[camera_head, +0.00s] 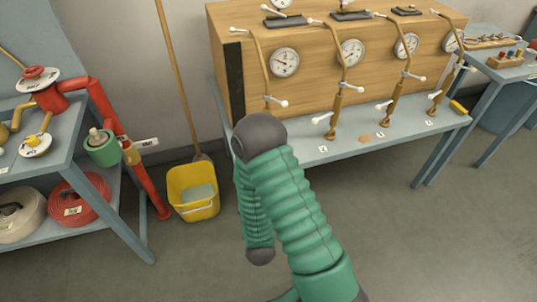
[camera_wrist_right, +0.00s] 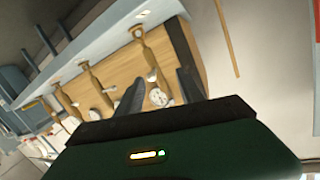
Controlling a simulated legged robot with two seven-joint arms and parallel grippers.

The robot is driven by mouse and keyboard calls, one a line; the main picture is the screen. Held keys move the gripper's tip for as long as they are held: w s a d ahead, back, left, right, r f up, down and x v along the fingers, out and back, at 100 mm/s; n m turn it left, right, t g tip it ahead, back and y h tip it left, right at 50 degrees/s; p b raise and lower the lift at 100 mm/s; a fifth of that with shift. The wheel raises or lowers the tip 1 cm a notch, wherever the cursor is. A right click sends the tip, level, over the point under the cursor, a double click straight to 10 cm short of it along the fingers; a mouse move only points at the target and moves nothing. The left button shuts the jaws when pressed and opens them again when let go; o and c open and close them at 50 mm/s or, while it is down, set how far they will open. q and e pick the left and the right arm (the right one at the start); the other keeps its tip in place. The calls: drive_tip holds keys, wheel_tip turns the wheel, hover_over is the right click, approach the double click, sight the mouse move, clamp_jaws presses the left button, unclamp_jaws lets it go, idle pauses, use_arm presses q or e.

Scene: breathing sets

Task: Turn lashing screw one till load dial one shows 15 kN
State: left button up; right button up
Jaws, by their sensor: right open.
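Several brass lashing screws stand in a row in front of a wooden crate (camera_head: 340,62), each beside a round white load dial. The leftmost screw (camera_head: 264,75) and leftmost dial (camera_head: 285,62) are nearest the broom; I cannot read their numbers, nor the dial's value. My green-sleeved right arm hides that screw's lower part. In the right wrist view, my right gripper (camera_wrist_right: 160,78) is open and empty, its dark fingers pointing toward the crate. The same dial (camera_wrist_right: 158,97) appears between them, and the screw (camera_wrist_right: 149,55) just beyond the tips. My left gripper is out of view.
A yellow bucket (camera_head: 194,190) and a broom (camera_head: 178,80) stand left of the crate's bench (camera_head: 300,155). A table with red pipework (camera_head: 100,95) and hose rolls (camera_head: 80,200) is at far left. Another bench (camera_head: 497,70) is at right. The front floor is clear.

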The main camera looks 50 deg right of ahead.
drive_tip(key=w+d, duration=0.3)
drive_tip(key=d, duration=0.1)
drive_tip(key=w+d+h, duration=0.1)
drive_tip(key=w+d, duration=0.2)
drive_tip(key=d, duration=0.2)
drive_tip(key=w+d+h, duration=0.1)
drive_tip(key=w+d, duration=0.1)
drive_tip(key=d, duration=0.3)
drive_tip(key=shift+w+m, duration=0.3)
drive_tip(key=shift+w, duration=0.1)
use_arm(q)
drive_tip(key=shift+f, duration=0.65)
use_arm(e)
drive_tip(key=shift+r, duration=0.1)
clamp_jaws()
